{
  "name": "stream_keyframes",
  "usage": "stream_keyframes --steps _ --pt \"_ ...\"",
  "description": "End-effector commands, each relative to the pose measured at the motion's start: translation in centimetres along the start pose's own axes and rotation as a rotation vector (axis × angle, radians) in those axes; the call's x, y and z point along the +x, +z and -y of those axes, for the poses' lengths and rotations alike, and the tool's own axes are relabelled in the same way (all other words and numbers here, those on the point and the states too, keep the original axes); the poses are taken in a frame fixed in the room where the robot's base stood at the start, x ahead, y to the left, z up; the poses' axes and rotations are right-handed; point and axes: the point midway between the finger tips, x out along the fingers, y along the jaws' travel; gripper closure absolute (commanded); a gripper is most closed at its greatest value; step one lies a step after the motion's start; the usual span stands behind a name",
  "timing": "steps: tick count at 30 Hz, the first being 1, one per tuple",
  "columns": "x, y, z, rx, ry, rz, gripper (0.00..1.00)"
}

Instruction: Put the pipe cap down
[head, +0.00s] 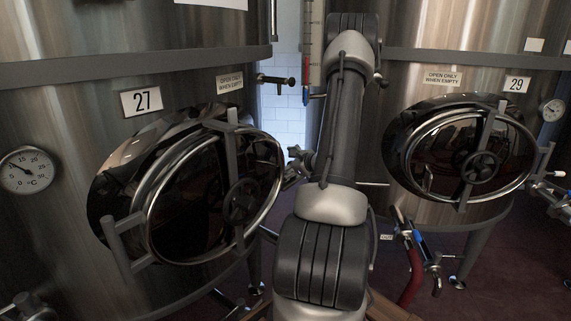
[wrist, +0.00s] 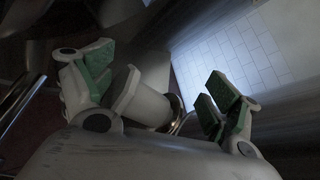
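My gripper (wrist: 160,76) shows in the wrist view with its two green-padded fingers spread wide apart. A pale grey cylindrical piece (wrist: 146,104) with a flat darker end lies between the fingers, closer to the left one. It may be the pipe cap, but the dim picture does not settle this. A clear gap separates it from the right finger. I cannot tell whether it touches the left finger. In the head view my arm reaches away up the middle, and the gripper and any cap are hidden.
Tank 29 (head: 400,85) stands on the right with a similar hatch. A red hose (head: 412,275) and valve hang beside my arm. White tiles (head: 283,120) show between the tanks.

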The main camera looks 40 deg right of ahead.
Motion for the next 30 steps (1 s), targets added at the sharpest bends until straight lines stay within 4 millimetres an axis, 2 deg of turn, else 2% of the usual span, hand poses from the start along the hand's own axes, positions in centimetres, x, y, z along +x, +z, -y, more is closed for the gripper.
stream_keyframes --steps 11,14,24,30 --pt "-0.5 0.2 0.2 0.001 -0.001 -0.001 0.09" --pt "-2.0 0.2 0.2 0.002 -0.002 -0.002 0.09" --pt "-9.5 0.2 0.2 0.000 -0.004 -0.001 0.09" --pt "-11.8 0.2 0.2 -0.001 -0.001 -0.001 0.09"
